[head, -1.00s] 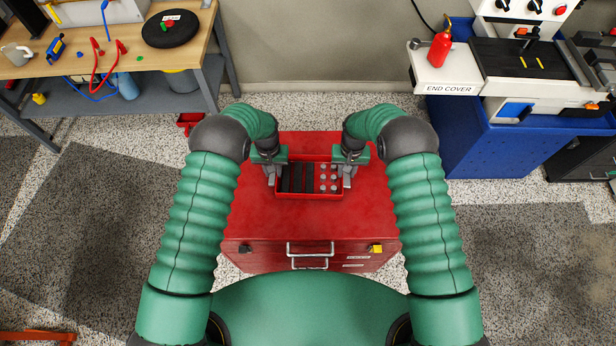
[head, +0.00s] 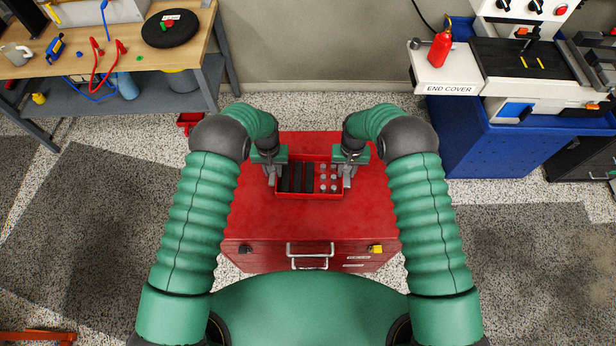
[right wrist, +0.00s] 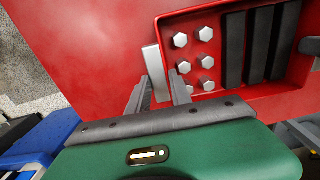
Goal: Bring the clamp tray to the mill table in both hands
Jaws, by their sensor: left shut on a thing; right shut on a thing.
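The clamp tray (head: 309,196) is a small red tray with black bars on its left and several silver hex pieces on its right. It is at the top of the red cabinet (head: 310,222); I cannot tell whether it touches it. My left gripper (head: 269,174) is shut on the tray's left handle. My right gripper (head: 347,178) is shut on the right handle, a pale bar that shows in the right wrist view (right wrist: 155,72) beside the tray wall (right wrist: 165,32). The mill table (head: 515,62) is the dark surface on the machine at upper right.
A white end cover (head: 445,75) with a red bottle (head: 440,48) sits left of the mill table, above a blue base (head: 480,140). A wooden workbench (head: 130,68) with tools stands at upper left.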

